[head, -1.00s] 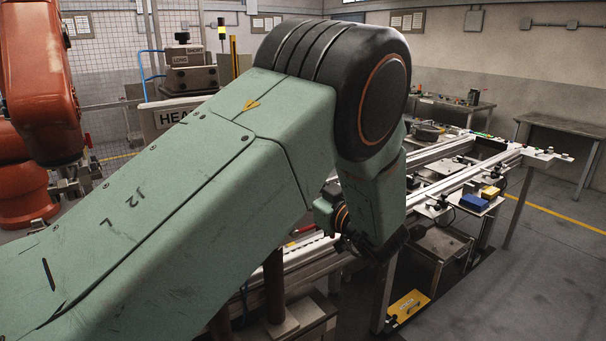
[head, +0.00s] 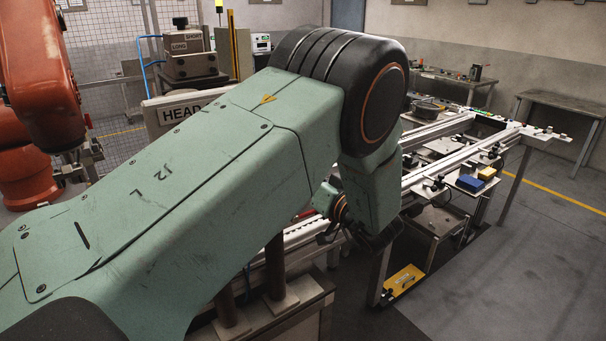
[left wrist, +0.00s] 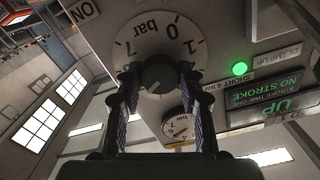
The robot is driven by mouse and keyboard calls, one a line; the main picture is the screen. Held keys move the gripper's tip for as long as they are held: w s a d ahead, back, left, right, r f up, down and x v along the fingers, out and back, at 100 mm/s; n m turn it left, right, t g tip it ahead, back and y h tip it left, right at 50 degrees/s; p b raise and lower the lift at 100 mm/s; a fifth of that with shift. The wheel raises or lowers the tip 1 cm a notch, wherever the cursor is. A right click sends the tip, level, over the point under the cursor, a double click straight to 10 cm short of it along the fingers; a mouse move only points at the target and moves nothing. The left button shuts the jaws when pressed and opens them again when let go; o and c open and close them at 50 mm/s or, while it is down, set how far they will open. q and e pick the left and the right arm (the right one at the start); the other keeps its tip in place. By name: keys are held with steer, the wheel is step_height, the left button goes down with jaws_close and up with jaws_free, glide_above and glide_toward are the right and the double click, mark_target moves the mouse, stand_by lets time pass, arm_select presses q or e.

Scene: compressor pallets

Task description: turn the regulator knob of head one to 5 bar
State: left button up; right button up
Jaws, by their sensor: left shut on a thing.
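The regulator knob (left wrist: 157,80) is a round dark knob on a pale dial plate (left wrist: 155,42) marked 0, 1, 7 and "bar", seen upside down in the left wrist view. My left gripper (left wrist: 158,74) is shut on the knob, one finger on each side. The fingers hide part of the dial, and I cannot read the knob's setting. A round white gauge (left wrist: 177,127) sits just below the knob, partly behind a finger. In the head view my own left arm covers the middle, and the knob is hidden. My right gripper is not in view.
A green lamp (left wrist: 240,68) and a dark "UP / NO STROKE" display (left wrist: 265,97) are right of the knob. A "HEAD" sign (head: 185,110), its number hidden, stands behind my arm. An orange robot arm (head: 40,80) is at the left, a conveyor frame (head: 440,130) at the right.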

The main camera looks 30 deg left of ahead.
arm_select(q)
steer(key=shift+w+r, duration=0.15)
steer(key=shift+r, duration=0.15)
steer(key=o, duration=1.2)
steer(key=shift+d+f, duration=0.1)
steer(key=shift+f, duration=0.1)
